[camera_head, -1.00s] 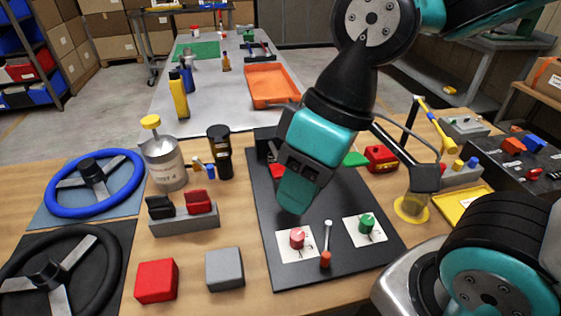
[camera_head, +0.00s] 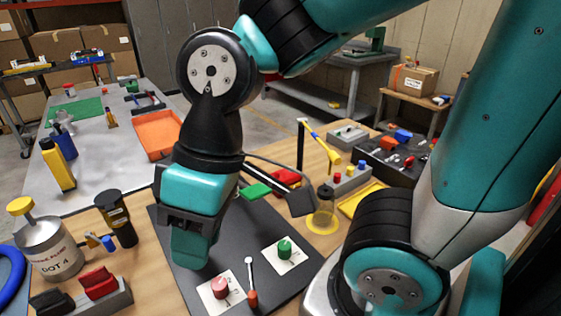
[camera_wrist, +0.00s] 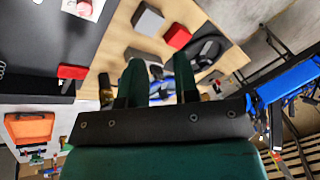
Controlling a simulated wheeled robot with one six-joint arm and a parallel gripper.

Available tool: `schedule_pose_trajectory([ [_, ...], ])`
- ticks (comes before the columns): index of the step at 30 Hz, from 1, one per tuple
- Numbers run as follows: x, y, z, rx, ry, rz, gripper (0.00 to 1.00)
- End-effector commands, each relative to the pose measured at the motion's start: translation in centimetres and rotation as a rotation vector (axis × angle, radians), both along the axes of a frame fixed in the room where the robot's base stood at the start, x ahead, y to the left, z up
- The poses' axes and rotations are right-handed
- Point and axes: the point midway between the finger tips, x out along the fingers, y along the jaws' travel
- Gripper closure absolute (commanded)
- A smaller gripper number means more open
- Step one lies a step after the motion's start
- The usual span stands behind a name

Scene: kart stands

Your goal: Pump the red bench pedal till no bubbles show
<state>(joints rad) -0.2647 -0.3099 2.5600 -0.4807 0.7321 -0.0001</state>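The red bench pedal (camera_wrist: 72,72) shows in the wrist view as a red pad on the black board (camera_wrist: 62,40); in the head view my gripper hides it. My gripper (camera_head: 192,262) hangs over the left part of the board (camera_head: 230,295). In the wrist view its two green fingers (camera_wrist: 158,60) stand apart with nothing between them, and the pedal is left of them. A clear bottle (camera_head: 324,210) with amber liquid stands on a yellow disc right of the board, under a dark arm with a hose. I cannot make out bubbles.
A red knob (camera_head: 220,288), a green knob (camera_head: 284,248) and a small lever (camera_head: 251,280) are on the board's near part. Left are a double pedal block (camera_head: 98,284), a DOT 4 can (camera_head: 48,248) and a dark bottle (camera_head: 117,218). An orange tray (camera_head: 158,134) lies behind.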

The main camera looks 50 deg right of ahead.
Motion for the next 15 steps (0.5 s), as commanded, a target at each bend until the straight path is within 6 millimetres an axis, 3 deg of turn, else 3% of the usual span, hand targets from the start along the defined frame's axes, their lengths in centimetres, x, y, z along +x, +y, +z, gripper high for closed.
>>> schedule_pose_trajectory([
  [5,0.00,0.00,0.00,0.000,0.000,0.000,0.74],
  [8,0.00,0.00,0.00,0.000,0.000,0.000,0.97],
  [9,0.00,0.00,0.00,0.000,0.000,0.000,1.00],
  [15,0.96,-0.13,0.53,-0.012,-0.003,0.020,1.00],
])
